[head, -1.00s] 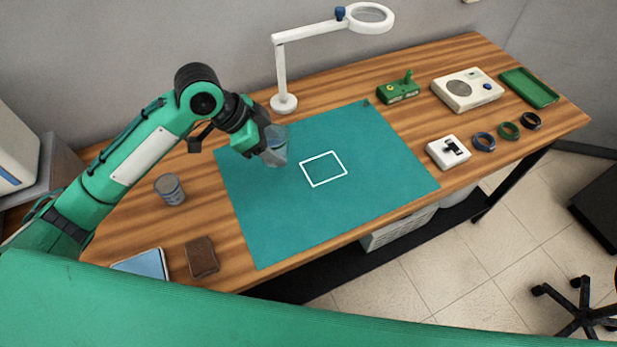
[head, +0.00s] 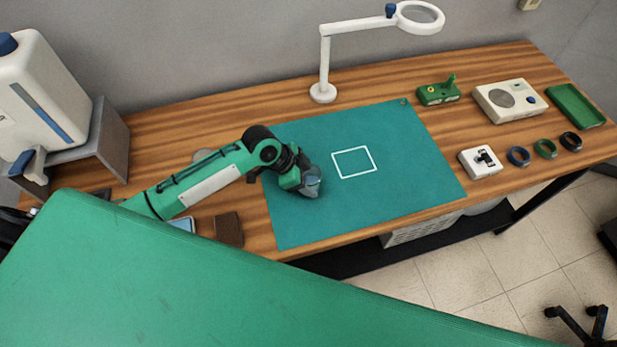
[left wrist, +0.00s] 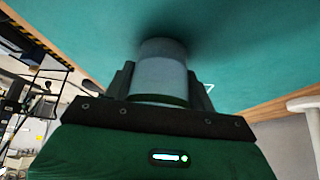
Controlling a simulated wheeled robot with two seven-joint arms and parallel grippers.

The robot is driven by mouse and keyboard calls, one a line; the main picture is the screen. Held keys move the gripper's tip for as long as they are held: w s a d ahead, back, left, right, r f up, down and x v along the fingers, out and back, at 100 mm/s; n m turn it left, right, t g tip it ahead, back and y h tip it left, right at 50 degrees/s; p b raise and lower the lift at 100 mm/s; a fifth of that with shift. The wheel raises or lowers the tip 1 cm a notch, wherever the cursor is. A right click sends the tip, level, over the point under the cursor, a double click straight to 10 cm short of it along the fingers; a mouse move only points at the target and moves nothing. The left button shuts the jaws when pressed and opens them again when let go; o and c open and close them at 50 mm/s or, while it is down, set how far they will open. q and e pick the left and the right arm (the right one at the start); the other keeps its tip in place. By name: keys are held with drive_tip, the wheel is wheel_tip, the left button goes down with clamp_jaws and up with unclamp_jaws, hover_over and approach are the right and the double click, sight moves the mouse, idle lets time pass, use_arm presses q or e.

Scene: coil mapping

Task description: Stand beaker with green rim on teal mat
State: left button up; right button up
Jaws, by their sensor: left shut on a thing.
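My left gripper (head: 303,182) is over the left part of the teal mat (head: 400,130), left of the white square outline. It is shut on a clear greyish beaker (head: 312,184). In the left wrist view the beaker (left wrist: 162,74) sits between the two fingers, with a dark green band, seemingly its rim, at the gripper end. Its far end points at the mat, over a dark shadow. I cannot tell whether it touches the mat. The right gripper is not in view.
A white square outline (head: 354,162) marks the mat. A magnifier lamp (head: 323,92) stands behind it. A brown block (head: 229,229) lies left of the mat. A white switch box (head: 480,163) and several rings lie to the right. The mat's middle and right are clear.

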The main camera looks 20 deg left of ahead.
use_arm(q)
drive_tip(key=shift+f, duration=0.2)
drive_tip(key=shift+f, duration=0.2)
drive_tip(key=o, duration=0.9)
drive_tip(key=shift+c, duration=0.2)
drive_tip(key=shift+o, duration=1)
drive_tip(key=shift+r, duration=0.1)
drive_tip(key=shift+r, duration=0.2)
drive_tip(key=b+v, duration=0.2)
drive_tip(key=v, duration=1)
